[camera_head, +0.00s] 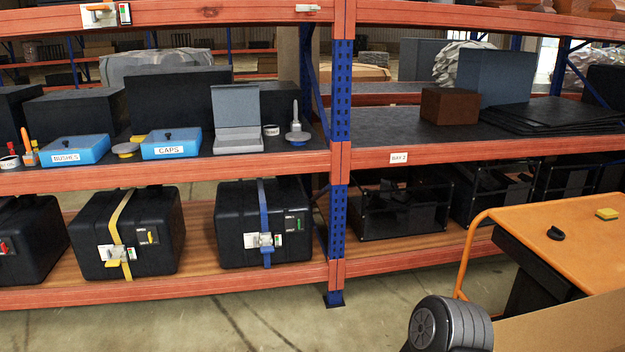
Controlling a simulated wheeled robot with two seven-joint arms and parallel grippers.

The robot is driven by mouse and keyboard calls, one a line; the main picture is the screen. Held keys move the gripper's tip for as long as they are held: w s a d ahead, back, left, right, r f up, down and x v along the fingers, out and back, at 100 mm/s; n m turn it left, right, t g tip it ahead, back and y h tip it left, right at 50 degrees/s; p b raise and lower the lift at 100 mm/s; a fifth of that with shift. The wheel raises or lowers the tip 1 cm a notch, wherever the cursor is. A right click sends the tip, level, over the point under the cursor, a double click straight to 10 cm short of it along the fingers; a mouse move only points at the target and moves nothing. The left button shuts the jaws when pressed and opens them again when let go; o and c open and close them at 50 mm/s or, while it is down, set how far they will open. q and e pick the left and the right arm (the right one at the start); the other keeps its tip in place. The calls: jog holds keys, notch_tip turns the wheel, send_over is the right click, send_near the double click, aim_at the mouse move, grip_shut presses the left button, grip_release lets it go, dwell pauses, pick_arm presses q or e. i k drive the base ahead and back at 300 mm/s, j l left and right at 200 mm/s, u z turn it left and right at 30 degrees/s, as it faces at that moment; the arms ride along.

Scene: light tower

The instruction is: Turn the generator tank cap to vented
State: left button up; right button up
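No generator tank cap can be made out in this view. Black framed units (400,212) stand on the lower right shelf and may be generators, but their details are too dark to tell. A blue box labelled CAPS (170,151) sits on the middle left shelf, with a round dark knob on top. Neither my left gripper nor my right gripper is in view.
An orange cart (590,250) at right carries a small black piece (556,233) and a yellow sponge-like block (606,214). A blue upright (341,120) divides the shelves. Black strapped cases (265,222) fill the lower left shelf. Floor in front is clear.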

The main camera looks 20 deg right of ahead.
aim_at(553, 233)
jog(key=i+z, duration=0.15)
jog(key=i, duration=0.4)
jog(key=i+z, duration=0.15)
jog(key=i, duration=0.4)
jog(key=i+j+z, duration=0.15)
jog(key=i, duration=0.4)
jog(key=i+z, duration=0.25)
jog(key=z, duration=0.15)
jog(key=i+z, duration=0.25)
jog(key=z, duration=0.2)
jog(key=i+j+z, duration=0.2)
jog(key=z, duration=0.2)
jog(key=i+j+z, duration=0.2)
jog(key=z, duration=0.2)
jog(key=i+j+z, duration=0.15)
jog(key=j+z, duration=0.15)
jog(key=z, duration=0.15)
jog(key=i+j+z, duration=0.2)
jog(key=z, duration=0.15)
jog(key=i+j+z, duration=0.2)
jog(key=z, duration=0.2)
jog(key=i+j+z, duration=0.15)
jog(key=j+z, duration=0.2)
jog(key=i+j+z, duration=0.1)
jog(key=j+z, duration=0.6)
jog(key=j, duration=0.15)
